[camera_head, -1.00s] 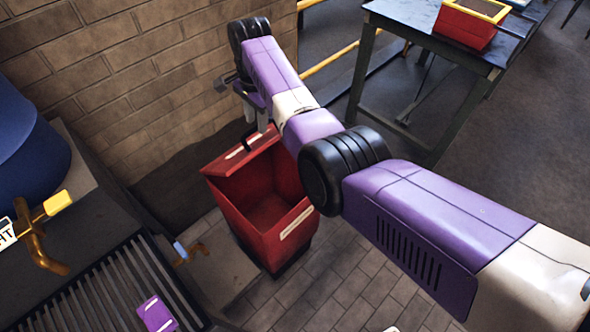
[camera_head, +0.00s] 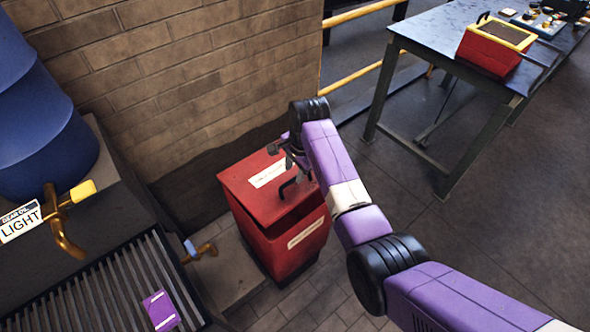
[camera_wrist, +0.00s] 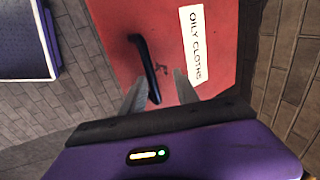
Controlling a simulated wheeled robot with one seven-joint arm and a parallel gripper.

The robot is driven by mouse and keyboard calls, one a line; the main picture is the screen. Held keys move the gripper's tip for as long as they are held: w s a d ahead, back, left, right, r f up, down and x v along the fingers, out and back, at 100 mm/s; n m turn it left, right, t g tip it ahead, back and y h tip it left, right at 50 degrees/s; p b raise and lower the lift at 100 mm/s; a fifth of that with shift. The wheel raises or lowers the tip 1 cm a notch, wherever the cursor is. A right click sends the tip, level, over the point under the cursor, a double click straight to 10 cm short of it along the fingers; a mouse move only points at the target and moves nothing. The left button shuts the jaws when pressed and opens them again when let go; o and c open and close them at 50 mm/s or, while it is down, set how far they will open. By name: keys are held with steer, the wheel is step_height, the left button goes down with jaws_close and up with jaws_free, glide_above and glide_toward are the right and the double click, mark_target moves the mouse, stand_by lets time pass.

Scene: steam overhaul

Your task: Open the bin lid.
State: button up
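The red bin (camera_head: 285,248) stands by the brick wall in the head view. Its lid (camera_head: 243,187) lies down over the top, with a white label and a black bar handle (camera_head: 288,187). In the wrist view the lid (camera_wrist: 105,20) fills the upper middle, with the label "OILY CLOTHS" and the handle (camera_wrist: 147,65). My gripper (camera_head: 290,158) is at the lid's right rear part, near the handle. In the wrist view my gripper (camera_wrist: 161,75) has its two fingers apart; the handle's lower end shows between them, not gripped. Whether the fingers touch the lid is unclear.
A blue drum (camera_head: 40,120) and a slatted grate (camera_head: 100,285) are at the left, with a brass tap (camera_head: 62,225). A dark workbench (camera_head: 440,40) carrying a red box (camera_head: 495,45) stands at the upper right. The floor between bin and bench is clear.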

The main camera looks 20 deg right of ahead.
steer(key=shift+r, duration=0.1)
step_height(320, 180, up, 9)
steer(key=p, duration=0.6)
steer(key=shift+w+a, duration=0.15)
steer(key=shift+w, duration=0.25)
stand_by(0.4)
stand_by(0.7)
